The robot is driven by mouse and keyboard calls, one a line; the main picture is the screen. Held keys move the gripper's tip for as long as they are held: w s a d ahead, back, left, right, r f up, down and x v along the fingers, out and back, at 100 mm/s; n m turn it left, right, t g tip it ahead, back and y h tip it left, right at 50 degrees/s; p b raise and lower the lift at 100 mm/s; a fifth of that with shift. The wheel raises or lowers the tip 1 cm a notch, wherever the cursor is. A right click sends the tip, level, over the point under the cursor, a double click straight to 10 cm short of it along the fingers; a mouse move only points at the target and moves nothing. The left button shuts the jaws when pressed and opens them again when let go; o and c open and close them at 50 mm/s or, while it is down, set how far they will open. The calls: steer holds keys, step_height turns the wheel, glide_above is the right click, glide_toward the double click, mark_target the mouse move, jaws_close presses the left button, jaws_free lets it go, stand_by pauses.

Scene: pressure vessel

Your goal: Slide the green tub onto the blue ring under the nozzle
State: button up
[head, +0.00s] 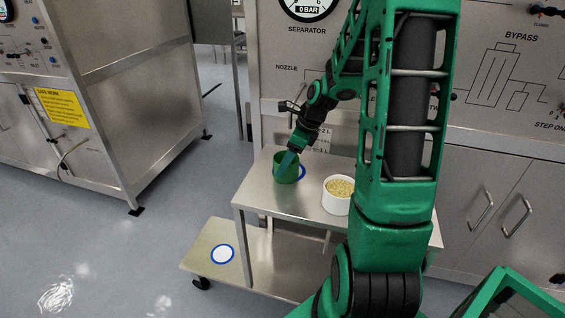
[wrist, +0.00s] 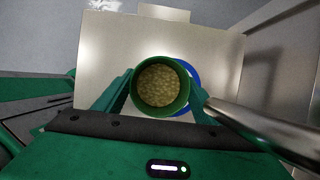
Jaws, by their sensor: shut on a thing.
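The green tub (head: 286,172) stands upright on the metal table (head: 262,196) in the head view. In the wrist view the tub (wrist: 161,110) holds pale yellow granules. My gripper (head: 287,158) is shut on the tub, with one finger on each side of it in the wrist view (wrist: 160,92). The blue ring (head: 303,172) lies on the table and is partly hidden by the tub. In the wrist view the ring (wrist: 193,72) shows past the tub's right and upper right side, so the tub overlaps it off-centre. I cannot make out the nozzle's tip for certain.
A white tub of granules (head: 338,204) stands on the table to the right of the green tub. A metal pipe (wrist: 255,125) crosses the wrist view at lower right. A low shelf (head: 200,262) at lower left bears another blue ring with a white centre (head: 222,254).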

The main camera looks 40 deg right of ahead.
steer(key=shift+w+d, duration=0.1)
steer(key=shift+d, duration=0.05)
steer(key=shift+w+d, duration=0.7)
steer(key=shift+d, duration=0.35)
steer(key=o, duration=1.8)
steer(key=shift+r, duration=0.2)
steer(key=v, duration=1)
steer(key=shift+s+r, duration=0.1)
steer(key=shift+s, duration=0.1)
